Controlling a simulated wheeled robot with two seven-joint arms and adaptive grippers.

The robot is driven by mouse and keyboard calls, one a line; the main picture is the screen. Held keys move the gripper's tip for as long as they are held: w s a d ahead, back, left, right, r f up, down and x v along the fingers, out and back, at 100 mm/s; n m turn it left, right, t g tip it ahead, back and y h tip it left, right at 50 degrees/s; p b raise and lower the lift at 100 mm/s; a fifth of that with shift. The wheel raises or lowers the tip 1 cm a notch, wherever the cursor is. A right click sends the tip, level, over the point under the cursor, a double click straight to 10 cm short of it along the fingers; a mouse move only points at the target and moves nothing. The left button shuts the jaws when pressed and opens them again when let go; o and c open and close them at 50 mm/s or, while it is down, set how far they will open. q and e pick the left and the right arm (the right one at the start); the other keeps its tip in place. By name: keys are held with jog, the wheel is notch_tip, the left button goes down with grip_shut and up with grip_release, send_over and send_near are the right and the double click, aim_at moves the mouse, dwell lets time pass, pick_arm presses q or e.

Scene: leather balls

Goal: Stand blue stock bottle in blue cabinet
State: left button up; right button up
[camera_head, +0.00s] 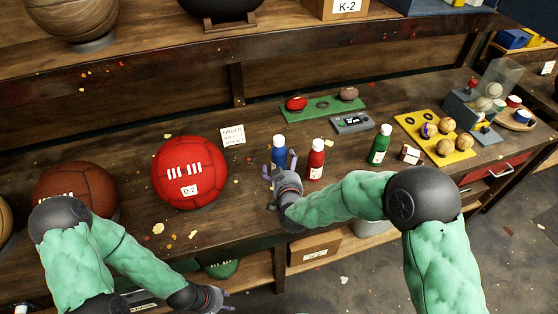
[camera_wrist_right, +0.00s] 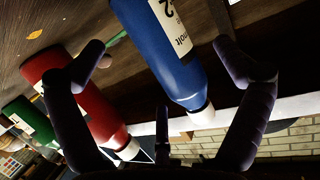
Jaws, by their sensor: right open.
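The blue stock bottle (camera_head: 279,145) stands upright on the workbench, with a white cap and a label. My right gripper (camera_head: 279,163) is open at the bottle, partly hiding its lower part. In the right wrist view the blue bottle (camera_wrist_right: 172,48) lies between the spread fingers of my right gripper (camera_wrist_right: 158,44), with gaps showing beside it. My left gripper (camera_head: 227,300) is low at the bottom edge, in front of the bench and away from the bottle; its jaw opening is too small to read. I cannot clearly identify a blue cabinet; a blue-grey object (camera_head: 440,6) is cut off at the top.
A red bottle (camera_head: 316,161) stands close right of the blue one, and a green bottle (camera_head: 379,147) further right. A red ball (camera_head: 189,168) and a small card (camera_head: 232,135) are to the left. A green mat (camera_head: 322,110) and yellow board (camera_head: 432,127) lie behind and right.

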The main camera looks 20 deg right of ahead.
aim_at(283, 164)
jog(key=b+x, duration=0.1)
jog(key=x, duration=0.3)
jog(key=shift+w+d+f, duration=0.1)
jog(key=shift+w+d, duration=0.05)
jog(key=shift+w, duration=0.05)
jog(key=c, duration=1.6)
